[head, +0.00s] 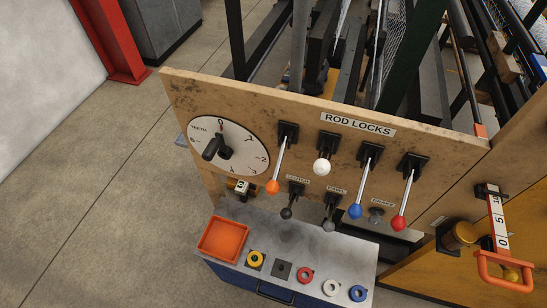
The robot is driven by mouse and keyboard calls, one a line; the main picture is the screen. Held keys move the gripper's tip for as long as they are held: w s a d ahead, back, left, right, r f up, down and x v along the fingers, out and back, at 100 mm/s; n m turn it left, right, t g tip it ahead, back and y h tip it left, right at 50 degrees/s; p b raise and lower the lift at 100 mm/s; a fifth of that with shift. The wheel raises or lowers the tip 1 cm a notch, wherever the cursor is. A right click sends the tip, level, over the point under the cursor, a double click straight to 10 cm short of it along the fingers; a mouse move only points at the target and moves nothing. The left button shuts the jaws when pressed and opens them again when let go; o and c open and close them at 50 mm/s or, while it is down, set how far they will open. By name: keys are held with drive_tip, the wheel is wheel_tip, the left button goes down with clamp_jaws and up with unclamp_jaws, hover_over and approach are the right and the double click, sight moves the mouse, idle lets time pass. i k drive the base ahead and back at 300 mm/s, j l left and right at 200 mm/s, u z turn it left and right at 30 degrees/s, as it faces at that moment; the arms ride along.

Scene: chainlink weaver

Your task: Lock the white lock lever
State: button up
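The white lock lever (322,167) is on the wooden panel under the "ROD LOCKS" label (358,124). It looks short here, with its white knob close below its black bracket. Its angle differs from the orange lever (273,186) to its left and the blue lever (355,210) and red lever (399,222) to its right, whose long rods slope down. My gripper is not in view.
A round white dial (228,146) with a black pointer is at the panel's left. Below are smaller dark levers (287,212). A grey bench (290,251) holds an orange tray (223,238) and several coloured rings. An orange handle (503,272) sticks out at right.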

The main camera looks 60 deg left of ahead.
sight(321, 166)
drive_tip(key=u, duration=1.8)
drive_tip(key=k+j, duration=0.05)
drive_tip(key=j, duration=0.05)
